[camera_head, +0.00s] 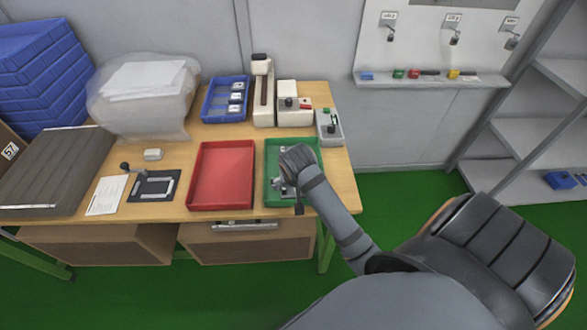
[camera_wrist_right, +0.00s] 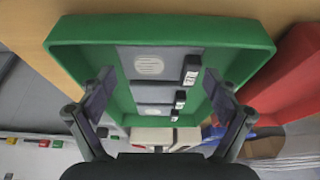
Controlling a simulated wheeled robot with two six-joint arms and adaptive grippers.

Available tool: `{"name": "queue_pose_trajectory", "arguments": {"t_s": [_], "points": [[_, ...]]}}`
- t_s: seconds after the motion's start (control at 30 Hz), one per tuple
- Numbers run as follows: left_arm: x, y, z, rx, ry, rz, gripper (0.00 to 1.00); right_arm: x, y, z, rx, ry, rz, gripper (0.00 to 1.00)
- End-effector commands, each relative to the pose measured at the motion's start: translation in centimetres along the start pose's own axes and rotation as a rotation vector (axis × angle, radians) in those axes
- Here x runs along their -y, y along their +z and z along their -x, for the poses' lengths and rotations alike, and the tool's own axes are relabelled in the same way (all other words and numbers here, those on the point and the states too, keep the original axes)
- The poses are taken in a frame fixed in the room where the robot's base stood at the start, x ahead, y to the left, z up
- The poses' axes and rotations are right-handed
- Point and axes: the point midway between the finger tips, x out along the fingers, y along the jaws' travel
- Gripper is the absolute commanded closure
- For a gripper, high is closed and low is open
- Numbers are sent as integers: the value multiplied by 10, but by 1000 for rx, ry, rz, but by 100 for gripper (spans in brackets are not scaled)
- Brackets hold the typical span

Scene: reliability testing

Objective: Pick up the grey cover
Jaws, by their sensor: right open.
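In the right wrist view, grey pieces (camera_wrist_right: 160,65) with round light discs and black labelled parts lie in a row inside the green tray (camera_wrist_right: 160,27). I cannot tell for sure which of them is the grey cover. My right gripper (camera_wrist_right: 160,97) is open above the tray, its two fingers apart on either side of the row, with nothing seen between them. In the head view, my right arm reaches over the green tray (camera_head: 312,148) and hides part of its contents. My left gripper is not in view.
A red tray (camera_head: 223,146) lies left of the green one. A blue bin (camera_head: 207,114), a white-and-black device (camera_head: 263,85) and a grey switch box (camera_head: 329,128) stand behind. A small light grey block (camera_head: 153,155) lies on the wooden table (camera_head: 180,214) at left.

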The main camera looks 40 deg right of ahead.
Motion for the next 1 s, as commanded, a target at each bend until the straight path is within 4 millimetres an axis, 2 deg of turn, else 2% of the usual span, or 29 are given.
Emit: {"name": "queue_pose_trajectory", "arguments": {"t_s": [0.03,0.07,0.5,0.77,1.0], "points": [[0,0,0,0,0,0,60,0,0,0,0,0,0,24],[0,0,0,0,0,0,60,0,0,0,0,0,0,29],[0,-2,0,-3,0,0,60,0,1,-1,4,2,0,87],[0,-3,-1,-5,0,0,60,-1,3,-2,8,5,0,100],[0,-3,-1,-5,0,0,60,-2,4,-3,12,7,1,100]]}}
